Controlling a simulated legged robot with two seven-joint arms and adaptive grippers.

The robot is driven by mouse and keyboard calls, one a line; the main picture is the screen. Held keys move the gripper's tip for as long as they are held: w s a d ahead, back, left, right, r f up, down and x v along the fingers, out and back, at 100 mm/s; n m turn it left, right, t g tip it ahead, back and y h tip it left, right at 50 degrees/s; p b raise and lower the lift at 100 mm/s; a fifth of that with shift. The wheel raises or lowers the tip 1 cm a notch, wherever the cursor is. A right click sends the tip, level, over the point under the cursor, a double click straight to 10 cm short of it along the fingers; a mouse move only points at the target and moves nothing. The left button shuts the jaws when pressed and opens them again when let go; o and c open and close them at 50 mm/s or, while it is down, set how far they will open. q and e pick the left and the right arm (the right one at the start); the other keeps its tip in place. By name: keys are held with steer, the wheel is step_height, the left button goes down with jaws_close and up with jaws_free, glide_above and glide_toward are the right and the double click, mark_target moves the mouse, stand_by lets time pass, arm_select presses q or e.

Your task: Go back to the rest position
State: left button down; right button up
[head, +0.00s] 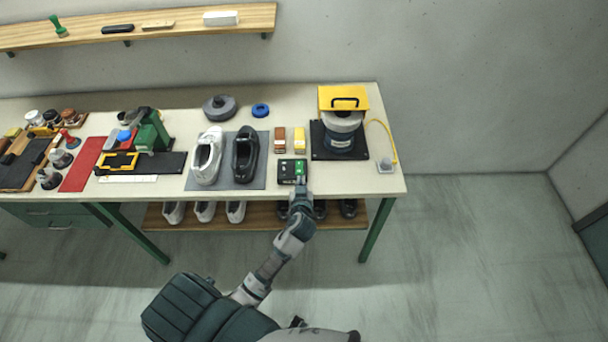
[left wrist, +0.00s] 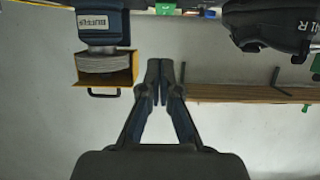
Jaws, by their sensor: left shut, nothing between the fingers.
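My left gripper (head: 300,192) is at the front edge of the workbench (head: 330,188), close in front of a small black box with green parts (head: 292,171). In the head view I cannot tell whether it touches the box. In the left wrist view its two fingers (left wrist: 158,90) are together with nothing between them. My right gripper does not show.
A grey mat (head: 224,181) bears a white shoe (head: 206,157) and a black shoe (head: 246,154). A machine with a yellow top (head: 343,98) stands at the right. More shoes stand on a lower shelf (head: 261,216). The floor in front is free.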

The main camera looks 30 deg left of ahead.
arm_select(q)
steer(key=s+d+f+m+g+h, duration=0.2)
steer(key=s+f, duration=0.3)
steer(key=f, duration=0.7)
steer(key=s+d+f+m+g+h, duration=0.2)
steer(key=s+f, duration=0.2)
steer(key=f, duration=0.8)
steer(key=s+d+f+m+g+h, duration=0.1)
steer(key=s+d+f+m, duration=0.3)
steer(key=f, duration=0.8)
steer(key=s+f+g, duration=0.2)
steer(key=s+f, duration=0.4)
steer(key=s, duration=0.5)
steer(key=s+f+g+h+b, duration=0.1)
steer(key=s+f, duration=0.5)
steer(key=s, duration=0.6)
steer(key=s+a+f+g+h, duration=0.1)
steer(key=s+f+g, duration=0.2)
steer(key=s, duration=0.9)
step_height(320, 180, down, 3)
steer(key=shift+s+f+m+b, duration=0.1)
steer(key=shift+s+m+b, duration=0.05)
steer(key=shift+m+b, duration=0.15)
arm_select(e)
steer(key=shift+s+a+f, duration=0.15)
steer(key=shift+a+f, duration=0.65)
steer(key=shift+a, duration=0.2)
